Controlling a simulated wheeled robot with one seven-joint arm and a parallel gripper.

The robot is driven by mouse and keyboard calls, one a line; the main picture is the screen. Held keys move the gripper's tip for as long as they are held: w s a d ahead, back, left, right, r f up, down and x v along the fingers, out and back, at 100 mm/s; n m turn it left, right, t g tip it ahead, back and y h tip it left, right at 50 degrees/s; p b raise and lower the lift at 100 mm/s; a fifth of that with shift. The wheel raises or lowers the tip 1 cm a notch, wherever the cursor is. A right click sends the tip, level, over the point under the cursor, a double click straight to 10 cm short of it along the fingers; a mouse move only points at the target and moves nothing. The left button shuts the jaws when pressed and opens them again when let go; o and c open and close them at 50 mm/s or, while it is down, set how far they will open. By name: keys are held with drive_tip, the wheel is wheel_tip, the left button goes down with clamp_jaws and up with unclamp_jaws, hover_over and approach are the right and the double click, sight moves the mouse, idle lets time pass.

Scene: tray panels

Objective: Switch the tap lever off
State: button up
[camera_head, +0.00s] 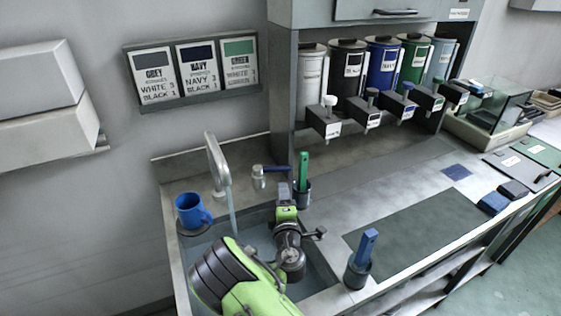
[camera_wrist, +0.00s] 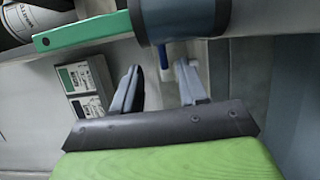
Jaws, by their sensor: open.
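The tap (camera_head: 213,160) is a pale curved spout over the sink, and a stream of water (camera_head: 231,212) runs from it. The tap lever (camera_head: 273,168) has a blue handle on a pale metal body, right of the spout, with the handle pointing right. My gripper (camera_head: 285,187) is just below the lever in the head view, with its fingers towards it. In the wrist view my gripper (camera_wrist: 158,72) is open, fingers apart, with nothing held. A small blue piece, likely the lever handle (camera_wrist: 163,60), shows between the fingertips; contact cannot be told.
A dark cup (camera_head: 302,197) with a green-handled tool (camera_head: 303,168) stands close right of my gripper; the cup (camera_wrist: 180,18) looms in the wrist view. A blue mug (camera_head: 190,212) sits left of the sink. A blue-handled tool (camera_head: 368,246) stands in another cup at the front.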

sight(281, 171)
drive_tip(key=w+p, duration=0.3)
drive_tip(key=w, duration=0.2)
drive_tip(key=w+p, duration=0.4)
drive_tip(key=w, duration=0.1)
drive_tip(key=shift+w+a, duration=0.2)
drive_tip(key=shift+w, duration=0.1)
drive_tip(key=shift+w+a, duration=0.1)
drive_tip(key=shift+w, duration=0.15)
clamp_jaws()
